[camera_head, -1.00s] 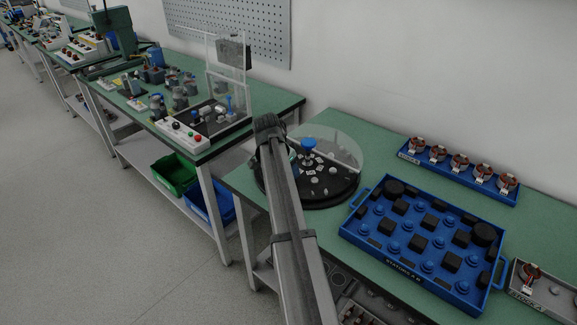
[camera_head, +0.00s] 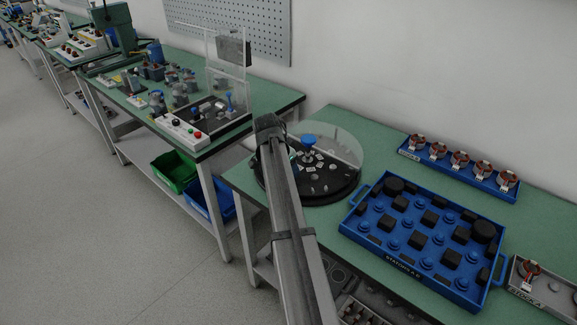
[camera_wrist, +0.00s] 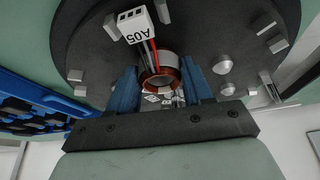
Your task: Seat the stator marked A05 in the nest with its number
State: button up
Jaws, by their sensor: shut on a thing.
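My gripper (camera_wrist: 160,88) is shut on a stator (camera_wrist: 160,66), a ring with copper-brown windings, between its two blue fingers. A white connector tag marked A05 (camera_wrist: 135,25), upside down in the wrist view, hangs from the stator by red, black and pale wires. Behind it lies the round black plate (camera_wrist: 88,45), with grey blocks and silver domes. I cannot tell whether the stator touches the plate. In the head view the plate (camera_head: 335,190) stands on the green bench; my arm hides the gripper and stator. Small white markings on the plate are too small to read.
A clear guard (camera_head: 345,145) curves around the back of the plate, near a blue-topped post (camera_head: 309,142). A blue tray (camera_head: 349,228) with pegs and black blocks lies to the right. Behind it is a blue rack (camera_head: 463,173) of several stators; a grey tray (camera_head: 556,302) holds another.

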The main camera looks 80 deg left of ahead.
jog(key=o, duration=1.2)
jog(key=v, duration=1.4)
jog(key=shift+d+f, duration=0.1)
